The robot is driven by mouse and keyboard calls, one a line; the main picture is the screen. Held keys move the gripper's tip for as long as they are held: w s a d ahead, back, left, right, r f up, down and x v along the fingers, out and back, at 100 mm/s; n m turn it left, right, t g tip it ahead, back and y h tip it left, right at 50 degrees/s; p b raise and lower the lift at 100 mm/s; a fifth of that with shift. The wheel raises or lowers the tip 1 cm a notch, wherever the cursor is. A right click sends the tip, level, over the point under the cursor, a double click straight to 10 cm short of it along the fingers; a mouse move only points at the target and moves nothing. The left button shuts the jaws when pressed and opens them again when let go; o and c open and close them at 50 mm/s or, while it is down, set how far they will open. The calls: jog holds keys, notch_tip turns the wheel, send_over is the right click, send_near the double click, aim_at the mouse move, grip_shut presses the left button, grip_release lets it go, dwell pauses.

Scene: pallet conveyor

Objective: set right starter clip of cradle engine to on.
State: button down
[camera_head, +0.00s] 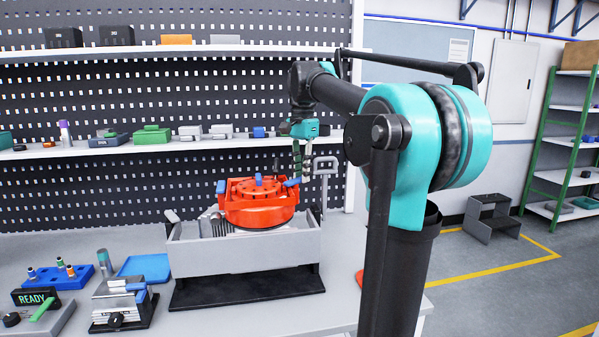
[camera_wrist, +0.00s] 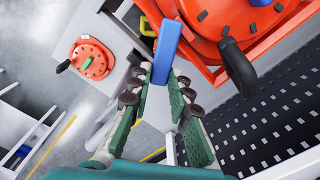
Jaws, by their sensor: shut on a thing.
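The red-orange engine (camera_head: 258,205) sits in the grey cradle (camera_head: 245,252) on the bench; part of its red body (camera_wrist: 204,38) also fills the upper right of the wrist view. The blue right starter clip (camera_head: 292,182) is at the engine's right edge. In the wrist view the blue clip (camera_wrist: 167,45) stands between my fingertips. My gripper (camera_head: 299,178) points down there, and its green-grey fingers (camera_wrist: 161,80) are shut on the clip. A second blue clip (camera_head: 220,186) is on the engine's left side. The clip's base is partly hidden.
A black lever (camera_wrist: 237,66) projects from the engine close to my fingers. A grey handle frame (camera_head: 325,170) stands right of the cradle. Another red round unit with a green bar (camera_wrist: 92,62) lies apart. A READY display (camera_head: 36,298) and small fixtures occupy the left bench.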

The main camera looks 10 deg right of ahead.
jog(key=m, duration=0.3)
jog(key=s+m, duration=0.1)
jog(key=m, duration=0.2)
jog(key=shift+s+d, duration=0.15)
jog(key=shift+d, duration=0.05)
jog(key=shift+m, duration=0.3)
jog(key=c, duration=1.7)
grip_release()
notch_tip(320, 180, up, 12)
jog(key=shift+s+d, duration=0.1)
jog(key=shift+s, duration=0.05)
jog(key=shift+s, duration=0.1)
